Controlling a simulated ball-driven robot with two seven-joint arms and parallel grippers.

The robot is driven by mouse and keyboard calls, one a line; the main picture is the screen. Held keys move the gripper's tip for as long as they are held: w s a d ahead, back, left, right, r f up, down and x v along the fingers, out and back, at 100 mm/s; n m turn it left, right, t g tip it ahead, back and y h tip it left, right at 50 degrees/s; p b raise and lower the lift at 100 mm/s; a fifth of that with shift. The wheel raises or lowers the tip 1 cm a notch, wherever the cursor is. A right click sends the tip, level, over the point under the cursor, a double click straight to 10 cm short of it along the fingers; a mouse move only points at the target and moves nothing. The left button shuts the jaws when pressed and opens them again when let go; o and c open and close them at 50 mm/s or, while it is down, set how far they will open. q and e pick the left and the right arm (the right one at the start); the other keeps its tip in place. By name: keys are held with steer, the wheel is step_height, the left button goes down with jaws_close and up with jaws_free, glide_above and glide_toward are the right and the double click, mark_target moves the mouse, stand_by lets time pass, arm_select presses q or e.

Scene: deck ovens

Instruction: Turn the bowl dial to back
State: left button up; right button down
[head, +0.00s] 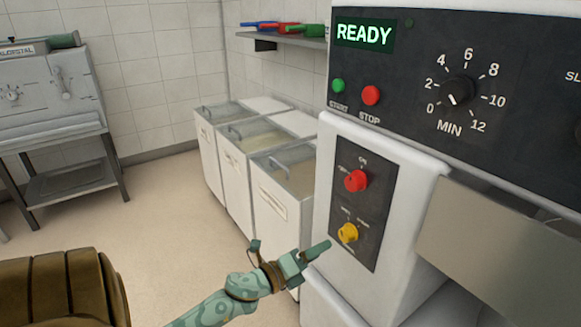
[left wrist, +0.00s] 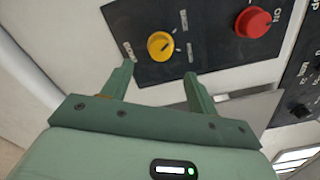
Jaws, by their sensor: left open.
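The yellow dial (head: 348,233) is the lower knob on a dark plate on the machine's side. Its labels are too small to read surely, so I cannot tell which knob is the bowl dial. It also shows in the left wrist view (left wrist: 160,45), with a dark pointer line toward its upper right. A red knob (head: 356,181) sits above it, marked ON. My left gripper (head: 318,250) is just left of and below the yellow dial. In the left wrist view its open fingers (left wrist: 163,80) point toward the dial, with nothing between them. My right gripper is not in view.
The control panel (head: 425,130) above carries a READY display, start and stop buttons and a MIN dial (head: 458,91). A metal edge (head: 510,235) juts out at right. White bins (head: 232,180) stand behind my left arm.

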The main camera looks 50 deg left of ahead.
arm_select(q)
steer(key=s, duration=0.7)
steer(key=shift+s+a+p, duration=0.2)
steer(key=shift+a+p, duration=0.15)
steer(key=shift+p, duration=0.1)
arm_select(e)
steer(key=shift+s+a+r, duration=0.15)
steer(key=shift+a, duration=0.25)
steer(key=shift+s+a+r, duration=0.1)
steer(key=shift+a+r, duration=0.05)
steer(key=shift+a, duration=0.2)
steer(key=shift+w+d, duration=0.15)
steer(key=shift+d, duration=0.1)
